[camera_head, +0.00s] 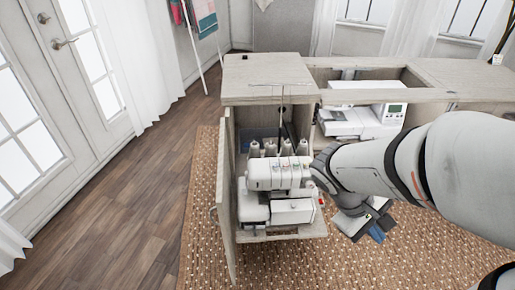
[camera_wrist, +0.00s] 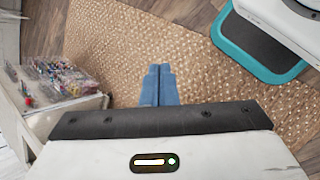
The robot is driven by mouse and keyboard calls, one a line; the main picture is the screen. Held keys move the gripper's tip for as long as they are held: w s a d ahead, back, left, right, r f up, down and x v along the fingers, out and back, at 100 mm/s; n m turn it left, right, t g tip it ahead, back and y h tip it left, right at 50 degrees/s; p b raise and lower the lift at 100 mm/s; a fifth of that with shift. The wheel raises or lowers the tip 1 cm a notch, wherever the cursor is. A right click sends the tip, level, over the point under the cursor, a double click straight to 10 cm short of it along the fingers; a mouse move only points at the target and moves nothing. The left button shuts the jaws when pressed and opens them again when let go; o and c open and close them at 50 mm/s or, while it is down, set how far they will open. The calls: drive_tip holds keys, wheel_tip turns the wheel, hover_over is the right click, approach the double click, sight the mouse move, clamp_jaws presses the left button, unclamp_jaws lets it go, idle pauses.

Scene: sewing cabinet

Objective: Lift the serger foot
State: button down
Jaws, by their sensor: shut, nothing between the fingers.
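The serger (camera_head: 275,188) is a white machine with several thread cones on top. It stands on a pulled-out shelf (camera_head: 300,231) of the cabinet, in the head view. Its foot is too small to make out. My gripper (camera_head: 377,234) is to the right of the serger, apart from it and lower than its top, over the rug. In the wrist view the blue fingers of my gripper (camera_wrist: 159,80) are together with nothing between them. The serger does not show clearly in the wrist view.
A white sewing machine (camera_head: 360,115) sits inside the cabinet behind. The cabinet door (camera_head: 227,200) stands open left of the serger. A box of small colourful items (camera_wrist: 55,82) is at the left in the wrist view. The woven rug (camera_head: 205,215) and wood floor (camera_head: 120,200) are clear at the left.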

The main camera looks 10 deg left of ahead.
drive_tip(key=w+a+f+n+t+h+b, duration=0.3)
drive_tip(key=w+a+f+n+t+b, duration=0.1)
drive_tip(key=w+f+n+t+b, duration=0.45)
drive_tip(key=w+a+f+n+t+h+b, duration=0.2)
drive_tip(key=w+a+f+n+t+b, duration=0.35)
drive_tip(key=f+n+b, duration=0.5)
drive_tip(key=a+f+n+t+y+b, duration=0.4)
drive_tip(key=a+f+n+y+b, duration=0.4)
drive_tip(key=a+f, duration=1.2)
drive_tip(key=a+n+y, duration=0.1)
drive_tip(key=n+y, duration=0.3)
drive_tip(key=y, duration=0.3)
drive_tip(key=shift+s+a+f+t+y, duration=0.15)
drive_tip(key=shift+s+f+t+y, duration=0.05)
drive_tip(key=shift+f+t+y, duration=0.1)
